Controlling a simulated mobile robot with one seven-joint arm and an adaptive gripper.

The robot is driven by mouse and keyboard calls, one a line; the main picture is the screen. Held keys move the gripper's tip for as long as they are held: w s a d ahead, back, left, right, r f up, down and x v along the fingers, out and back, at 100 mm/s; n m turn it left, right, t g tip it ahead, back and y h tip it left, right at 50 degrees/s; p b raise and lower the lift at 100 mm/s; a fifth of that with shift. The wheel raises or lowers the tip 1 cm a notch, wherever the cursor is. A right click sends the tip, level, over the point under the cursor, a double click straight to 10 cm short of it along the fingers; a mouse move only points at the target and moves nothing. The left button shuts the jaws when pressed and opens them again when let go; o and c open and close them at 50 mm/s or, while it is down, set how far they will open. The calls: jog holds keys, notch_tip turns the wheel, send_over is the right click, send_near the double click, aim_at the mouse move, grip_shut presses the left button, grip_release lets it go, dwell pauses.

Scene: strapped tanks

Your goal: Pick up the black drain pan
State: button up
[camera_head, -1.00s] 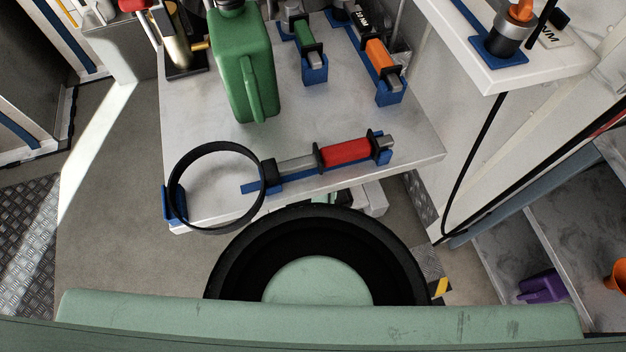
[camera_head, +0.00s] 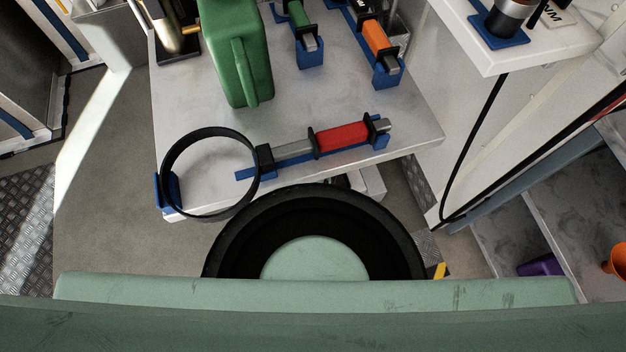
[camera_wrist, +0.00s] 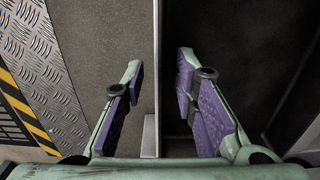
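My gripper (camera_wrist: 159,72) shows in the wrist view with two purple-padded fingers apart and nothing clearly held between them. A thin upright edge runs down the picture between the fingers. To its right is a large, dark, straight-sided hollow (camera_wrist: 235,60) with a grey line along its far right side. I cannot tell whether this is the black drain pan or the inside of some furniture. The left finger is over the grey floor side, the right finger over the dark side. In the head view I cannot make out the drain pan or my gripper.
A white table (camera_head: 330,85) holds a black hoop tool with a red handle (camera_head: 342,137), a green canister (camera_head: 240,70) and an orange-handled tool (camera_head: 375,40). A purple object (camera_head: 541,265) and orange cup (camera_head: 615,262) are at right. Tread plate (camera_wrist: 35,45) lies left in the wrist view.

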jog(key=shift+f, duration=0.1)
grip_shut()
dwell(0.8)
